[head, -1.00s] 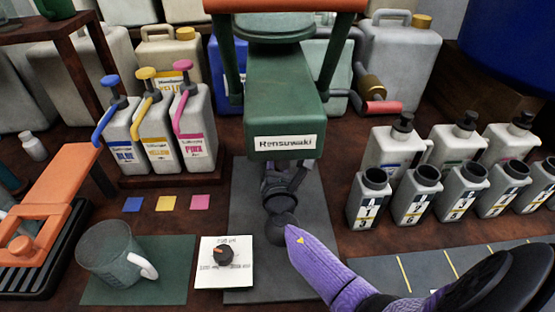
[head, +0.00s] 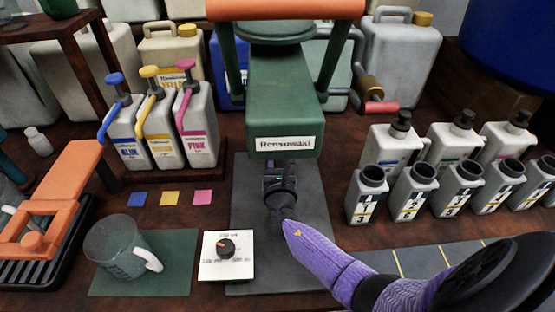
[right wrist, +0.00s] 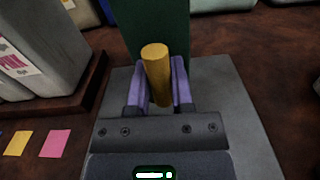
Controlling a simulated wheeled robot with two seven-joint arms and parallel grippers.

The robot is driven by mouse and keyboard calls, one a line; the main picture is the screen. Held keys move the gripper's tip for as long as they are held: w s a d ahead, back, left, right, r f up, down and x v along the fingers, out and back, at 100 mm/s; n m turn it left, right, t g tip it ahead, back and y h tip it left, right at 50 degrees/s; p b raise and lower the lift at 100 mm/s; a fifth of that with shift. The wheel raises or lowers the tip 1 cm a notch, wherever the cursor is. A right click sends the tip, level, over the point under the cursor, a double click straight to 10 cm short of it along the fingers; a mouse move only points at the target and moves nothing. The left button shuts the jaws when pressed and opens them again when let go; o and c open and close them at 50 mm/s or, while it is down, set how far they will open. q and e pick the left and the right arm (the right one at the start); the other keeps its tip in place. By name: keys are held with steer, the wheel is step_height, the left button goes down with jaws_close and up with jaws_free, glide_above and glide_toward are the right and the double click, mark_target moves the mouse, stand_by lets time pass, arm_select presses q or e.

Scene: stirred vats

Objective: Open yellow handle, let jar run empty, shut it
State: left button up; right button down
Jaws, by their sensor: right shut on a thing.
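A yellow cylindrical handle (right wrist: 157,75) stands between the purple fingers of my right gripper (right wrist: 160,85) in the right wrist view. The gripper is shut on it. In the head view the right gripper (head: 288,230) comes in from the right, its fingertip at the dark fitting (head: 280,190) under the green machine (head: 284,105) labelled Rensuwaki. The handle is hidden there. A clear jar with a white handle (head: 115,247) stands on a green mat at left; I cannot tell if it holds liquid. My left gripper is not in view.
Blue, yellow and pink pump bottles (head: 160,135) stand at back left. Several grey bottles (head: 412,200) stand at right. An orange-topped stand (head: 62,185) is at far left.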

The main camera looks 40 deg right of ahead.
steer(key=shift+c, duration=2.3)
jaws_free()
steer(key=p+v, duration=0.2)
steer(key=v, duration=0.7)
steer(key=shift+s+a+p, duration=0.1)
steer(key=shift+s+p, duration=0.15)
steer(key=shift+p, duration=0.15)
steer(key=shift+s+a, duration=0.1)
steer(key=shift+s, duration=0.05)
